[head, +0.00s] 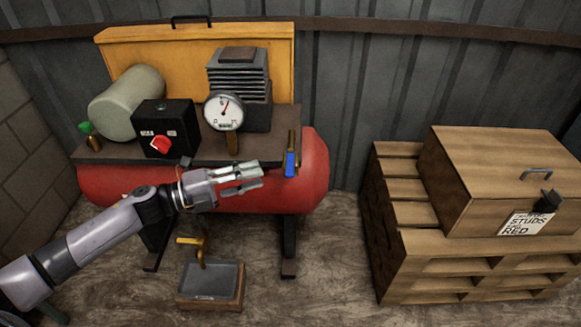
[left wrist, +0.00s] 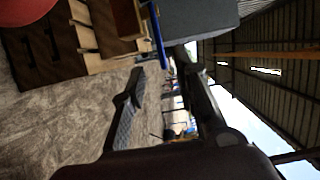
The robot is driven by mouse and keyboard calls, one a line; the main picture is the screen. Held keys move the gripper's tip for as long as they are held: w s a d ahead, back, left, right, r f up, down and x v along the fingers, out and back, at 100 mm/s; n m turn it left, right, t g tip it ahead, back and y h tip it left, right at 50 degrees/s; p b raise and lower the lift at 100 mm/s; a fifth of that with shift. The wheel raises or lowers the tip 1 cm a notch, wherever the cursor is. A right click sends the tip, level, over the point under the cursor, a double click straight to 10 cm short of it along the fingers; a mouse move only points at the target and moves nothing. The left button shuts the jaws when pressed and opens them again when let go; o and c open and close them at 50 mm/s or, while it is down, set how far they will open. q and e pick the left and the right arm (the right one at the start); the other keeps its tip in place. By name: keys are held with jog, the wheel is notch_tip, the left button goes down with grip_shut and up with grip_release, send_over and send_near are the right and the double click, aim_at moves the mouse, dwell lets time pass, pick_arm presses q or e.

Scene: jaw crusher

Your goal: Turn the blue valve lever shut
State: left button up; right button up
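The blue valve lever (head: 291,164) hangs down at the right end of the red compressor tank, below a brass-coloured fitting. The gripper looks apart from the lever, though the depth gap is hard to judge. My right gripper is not in view.
The red tank (head: 308,185) is behind my left gripper. On its deck are a gauge (head: 223,111) and a black switch box (head: 166,128) with a red knob. A tray (head: 211,281) sits on the floor below. A pallet (head: 400,225) with a wooden crate (head: 500,165) stands right.

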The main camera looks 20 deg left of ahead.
aim_at(290, 165)
pick_arm(q)
jog(key=x, duration=0.9)
jog(key=shift+w+d, duration=0.2)
jog(key=shift+d, duration=0.15)
grip_shut()
dwell(0.4)
